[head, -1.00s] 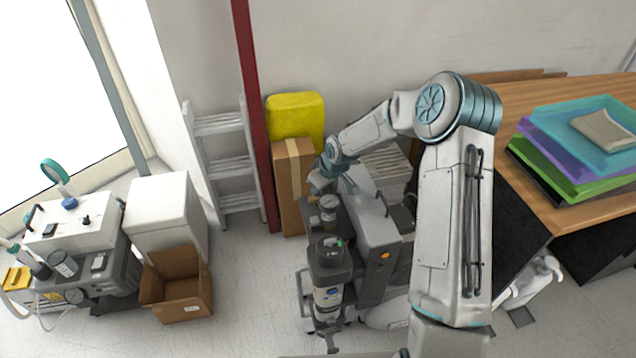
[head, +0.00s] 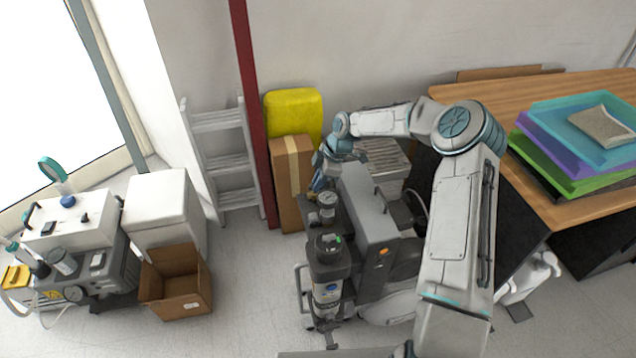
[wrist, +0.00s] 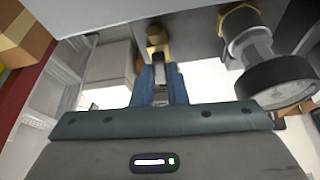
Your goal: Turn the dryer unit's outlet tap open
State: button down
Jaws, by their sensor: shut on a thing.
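The dryer unit (head: 368,228) is a grey upright machine with dark canisters on its left side, on the floor in the middle of the head view. My gripper (head: 319,186) is at its back left, pointing down beside a small canister. In the wrist view my gripper's blue fingers (wrist: 159,82) are close together, shut on a small part of the outlet tap. The tap's brass fitting (wrist: 157,36) shows just beyond the fingertips, under the unit's grey body. The gripped handle is mostly hidden between the fingers, so its angle is hard to tell.
A round dark gauge (wrist: 280,84) on a brass fitting hangs close on the right in the wrist view. A cardboard box (head: 288,180), yellow case (head: 294,112) and ladder (head: 222,160) stand behind. A desk (head: 480,105) is on the right.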

jog(key=shift+w+n, duration=0.1)
jog(key=shift+n, duration=0.5)
jog(key=shift+g, duration=0.3)
jog(key=c, duration=1.4)
grip_release()
jog(key=shift+c, duration=0.2)
jog(key=b+v, duration=0.1)
jog(key=v, duration=1.2)
jog(key=shift+r, duration=0.4)
jog(key=shift+d, duration=0.1)
